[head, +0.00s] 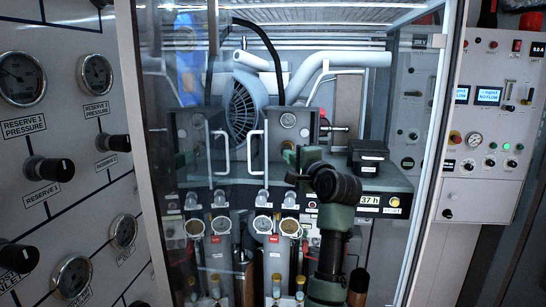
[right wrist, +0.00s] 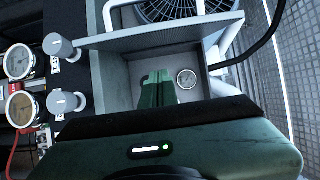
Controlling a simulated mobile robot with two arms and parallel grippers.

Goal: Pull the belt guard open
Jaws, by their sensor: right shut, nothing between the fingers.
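No part is labelled as the belt guard, and I cannot tell for sure which part it is. The gauge also shows in the right wrist view (right wrist: 187,79). My right gripper (head: 292,163), green, is low in front of this box, to the right of the handle and apart from it. Its fingers (right wrist: 157,78) are together and empty in the right wrist view. My left gripper is not in view.
A dark finned wheel (head: 241,110) sits behind the box. A black box (head: 368,156) stands on the shelf at right. Several small gauges and valves line the front below. A white cabinet post (head: 432,150) bounds the right side. Panels with knobs flank both sides.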

